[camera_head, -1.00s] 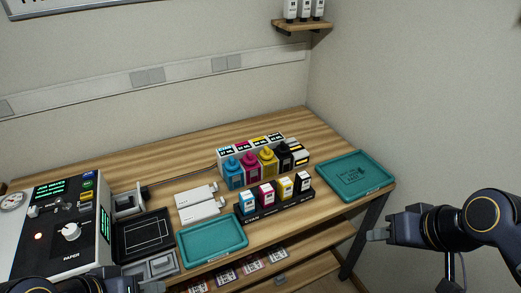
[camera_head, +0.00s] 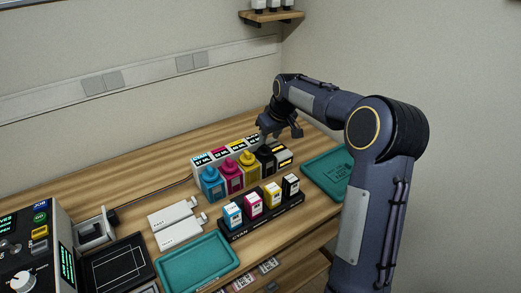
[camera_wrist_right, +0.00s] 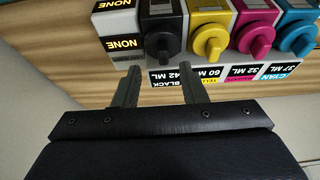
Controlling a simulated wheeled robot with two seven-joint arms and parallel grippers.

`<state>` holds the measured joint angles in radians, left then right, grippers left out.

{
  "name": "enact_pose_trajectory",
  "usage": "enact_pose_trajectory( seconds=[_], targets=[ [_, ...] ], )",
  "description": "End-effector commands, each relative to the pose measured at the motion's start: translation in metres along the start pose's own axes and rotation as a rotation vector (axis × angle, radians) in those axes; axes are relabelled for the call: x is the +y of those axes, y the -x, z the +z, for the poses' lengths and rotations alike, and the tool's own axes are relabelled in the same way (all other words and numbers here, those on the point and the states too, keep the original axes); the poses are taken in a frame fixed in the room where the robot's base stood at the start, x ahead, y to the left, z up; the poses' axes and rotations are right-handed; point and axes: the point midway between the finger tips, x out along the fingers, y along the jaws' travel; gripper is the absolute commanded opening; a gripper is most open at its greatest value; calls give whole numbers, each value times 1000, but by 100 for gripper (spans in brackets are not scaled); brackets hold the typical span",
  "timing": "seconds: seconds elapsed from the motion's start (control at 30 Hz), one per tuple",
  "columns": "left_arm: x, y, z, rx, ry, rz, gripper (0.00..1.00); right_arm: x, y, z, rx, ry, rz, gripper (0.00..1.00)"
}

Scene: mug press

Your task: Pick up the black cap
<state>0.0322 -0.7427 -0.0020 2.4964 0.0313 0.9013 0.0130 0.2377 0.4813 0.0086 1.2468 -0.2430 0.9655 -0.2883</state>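The black cap (camera_wrist_right: 163,45) sits on the black ink tank (camera_wrist_right: 160,10), at the end of the row of coloured tanks in the right wrist view. In the head view the black tank (camera_head: 267,160) stands right of the yellow one, its cap partly hidden by my gripper. My right gripper (camera_wrist_right: 160,78) is open and empty, pointing down over the tanks. In the wrist view the cap shows just beyond the fingertips, between their lines and apart from them. The right gripper also shows in the head view (camera_head: 266,138). My left gripper is out of view.
The yellow (camera_head: 249,168), magenta (camera_head: 231,178) and cyan tanks (camera_head: 211,184) stand close beside the black one. A tank labelled NONE (camera_wrist_right: 118,32) adjoins it on the other side. Small cartridges stand in a black holder (camera_head: 262,220) in front. Teal trays (camera_head: 197,263) lie nearby.

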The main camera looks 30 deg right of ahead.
Motion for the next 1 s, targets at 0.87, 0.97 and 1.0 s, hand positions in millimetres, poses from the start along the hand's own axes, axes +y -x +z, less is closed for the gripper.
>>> enact_pose_trajectory(
  seconds=[0.87,0.97,1.0],
  targets=[
    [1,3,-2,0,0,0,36,-5,-43,-1,1,-1,-1,0],
    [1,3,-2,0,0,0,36,-5,-43,-1,1,-1,-1,0],
    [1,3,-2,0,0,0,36,-5,-43,-1,1,-1,-1,0]
  ],
)
